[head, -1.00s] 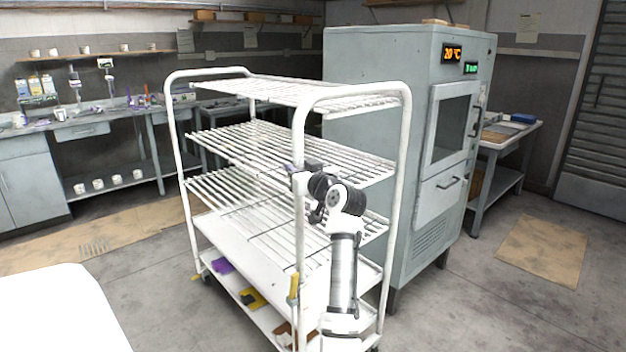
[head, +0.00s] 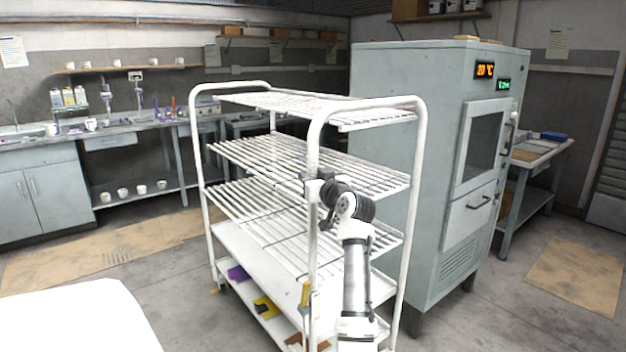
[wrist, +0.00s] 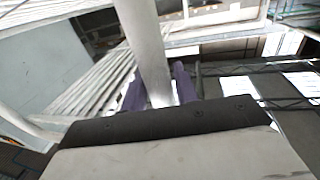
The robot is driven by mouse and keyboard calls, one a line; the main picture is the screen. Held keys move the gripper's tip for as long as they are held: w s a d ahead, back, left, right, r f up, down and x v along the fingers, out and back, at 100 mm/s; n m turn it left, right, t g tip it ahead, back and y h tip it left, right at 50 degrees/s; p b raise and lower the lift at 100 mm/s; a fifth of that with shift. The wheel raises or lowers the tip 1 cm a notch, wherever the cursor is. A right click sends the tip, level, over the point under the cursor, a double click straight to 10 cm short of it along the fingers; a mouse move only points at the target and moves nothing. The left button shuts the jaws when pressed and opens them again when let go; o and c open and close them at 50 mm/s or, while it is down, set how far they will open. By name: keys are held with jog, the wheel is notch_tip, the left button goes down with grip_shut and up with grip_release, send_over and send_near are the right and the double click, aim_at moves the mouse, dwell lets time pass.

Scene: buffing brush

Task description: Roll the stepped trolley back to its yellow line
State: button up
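The trolley (head: 262,99), a white tube frame with several wire shelves and solid lower decks, stands upright in the middle of the head view. My gripper (head: 316,180) is at its near upright post (head: 313,235), at about middle-shelf height. In the wrist view my gripper's purple fingers (wrist: 160,90) lie on both sides of the white post (wrist: 150,45) and appear closed against it. The post hides part of the finger contact. No yellow floor line can be made out in either view.
A tall grey oven cabinet (head: 395,190) stands close behind and right of the trolley. A workbench (head: 110,134) runs along the back left. Tan floor mats (head: 110,248) (head: 575,275) lie left and right. A white surface (head: 80,315) fills the near left corner.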

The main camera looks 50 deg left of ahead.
jog(key=shift+o, duration=1.4)
jog(key=shift+a+f, duration=0.15)
jog(key=shift+a, duration=0.1)
jog(key=shift+d, duration=0.2)
jog(key=b+v, duration=0.4)
jog(key=v, duration=0.9)
jog(key=shift+d, duration=0.3)
jog(key=shift+s, duration=0.1)
